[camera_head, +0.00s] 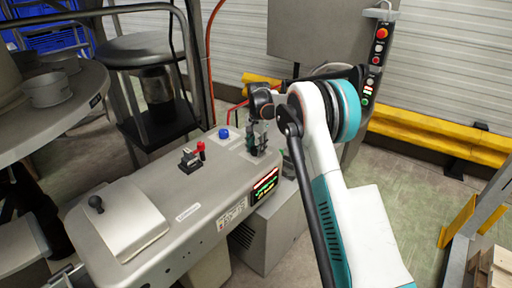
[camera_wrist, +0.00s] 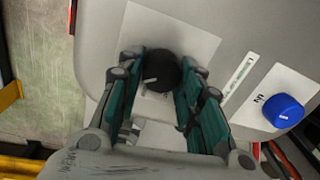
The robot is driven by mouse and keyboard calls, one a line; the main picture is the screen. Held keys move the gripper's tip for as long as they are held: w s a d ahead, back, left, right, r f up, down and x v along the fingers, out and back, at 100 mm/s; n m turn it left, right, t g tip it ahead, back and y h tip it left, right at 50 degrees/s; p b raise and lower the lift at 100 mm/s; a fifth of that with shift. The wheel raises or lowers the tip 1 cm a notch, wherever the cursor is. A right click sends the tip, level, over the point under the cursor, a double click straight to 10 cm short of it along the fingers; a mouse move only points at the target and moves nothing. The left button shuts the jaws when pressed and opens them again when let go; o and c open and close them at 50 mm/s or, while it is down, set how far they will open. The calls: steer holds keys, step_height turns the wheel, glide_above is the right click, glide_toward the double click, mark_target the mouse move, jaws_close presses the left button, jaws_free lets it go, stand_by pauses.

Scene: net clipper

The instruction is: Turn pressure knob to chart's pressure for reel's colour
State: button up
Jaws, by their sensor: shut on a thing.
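A round black knob (camera_wrist: 163,68) sits on a pale square plate on the grey machine top. A short white mark shows on the knob's lower left in the wrist view. My gripper (camera_wrist: 161,75) has its teal fingers on either side of the knob, shut on it. In the head view my gripper (camera_head: 257,142) is at the far end of the machine and hides the knob. A small display (camera_head: 264,187) with red and green-yellow lines is on the machine's side, too small to read. A white printed label (camera_head: 231,214) is beside it, also unreadable. I cannot make out a reel or its colour.
A blue button (camera_head: 223,134) is on the machine top near the knob; it also shows in the wrist view (camera_wrist: 283,112). A red-and-black lever part (camera_head: 192,158) stands farther left. A control box with a red button (camera_head: 381,33) hangs behind my arm. Yellow barriers (camera_head: 430,137) line the wall.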

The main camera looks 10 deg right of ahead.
steer(key=shift+m, duration=0.4)
steer(key=o, duration=1.1)
steer(key=shift+r, duration=0.1)
step_height(320, 180, up, 12)
steer(key=shift+s+d+f, duration=0.1)
steer(key=shift+s+d, duration=0.05)
